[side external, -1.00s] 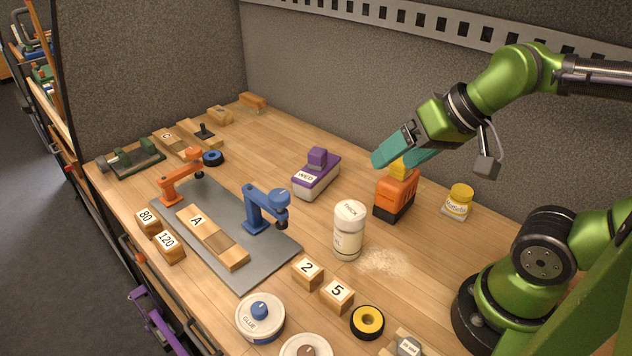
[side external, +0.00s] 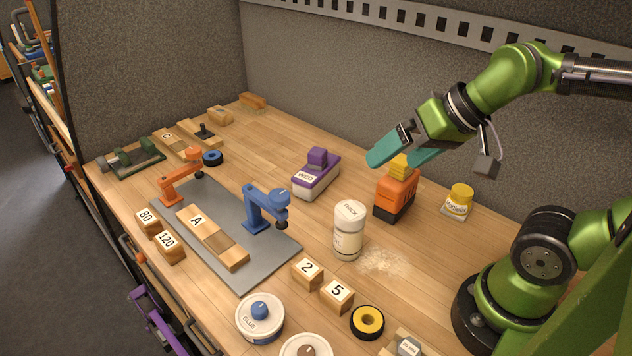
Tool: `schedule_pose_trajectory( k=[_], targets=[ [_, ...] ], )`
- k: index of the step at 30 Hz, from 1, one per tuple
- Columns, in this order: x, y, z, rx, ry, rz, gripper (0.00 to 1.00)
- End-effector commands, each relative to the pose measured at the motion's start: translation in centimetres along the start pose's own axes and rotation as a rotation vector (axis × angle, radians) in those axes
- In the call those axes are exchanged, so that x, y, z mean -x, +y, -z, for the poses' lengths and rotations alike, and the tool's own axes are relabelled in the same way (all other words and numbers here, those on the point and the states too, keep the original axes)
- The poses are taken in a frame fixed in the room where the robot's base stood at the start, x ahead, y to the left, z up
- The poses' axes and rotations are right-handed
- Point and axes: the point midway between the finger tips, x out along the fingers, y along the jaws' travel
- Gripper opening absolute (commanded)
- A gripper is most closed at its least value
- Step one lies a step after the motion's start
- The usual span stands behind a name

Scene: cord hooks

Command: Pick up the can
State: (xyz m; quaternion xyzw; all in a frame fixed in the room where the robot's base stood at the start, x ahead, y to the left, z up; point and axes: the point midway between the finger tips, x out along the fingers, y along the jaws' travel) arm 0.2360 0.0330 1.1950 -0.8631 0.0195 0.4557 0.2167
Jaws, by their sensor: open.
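A white can-like canister (side external: 348,230) with a label reading "THICK" on its lid stands upright near the middle of the bench. A low round tin marked "GLUE" (side external: 259,318) with a blue knob sits at the front. Another round tin (side external: 306,346) with a brown knob is cut off by the bottom edge. My gripper (side external: 391,162) has teal fingers, spread apart and empty. It hangs in the air behind and to the right of the white canister, in front of or above the orange tool's yellow top in the picture. It appears to touch nothing.
The orange tool (side external: 396,194) and a yellow-lidded jar (side external: 457,202) stand behind the canister. A purple tool (side external: 316,175) is to its left. Blocks "2" (side external: 307,272) and "5" (side external: 337,295) and a yellow-black roll (side external: 367,321) lie in front. Pale powder (side external: 386,262) lies beside the canister.

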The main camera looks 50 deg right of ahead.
Motion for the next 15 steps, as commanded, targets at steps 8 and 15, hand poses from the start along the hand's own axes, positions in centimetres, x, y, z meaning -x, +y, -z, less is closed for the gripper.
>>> schedule_pose_trajectory(
  k=[8,15],
  targets=[
    [-0.6,-0.5,-0.6,0.022,-0.037,0.009,0.94],
    [-4.0,-2.6,0.1,-0.183,-0.255,-0.05,0.94]
  ],
)
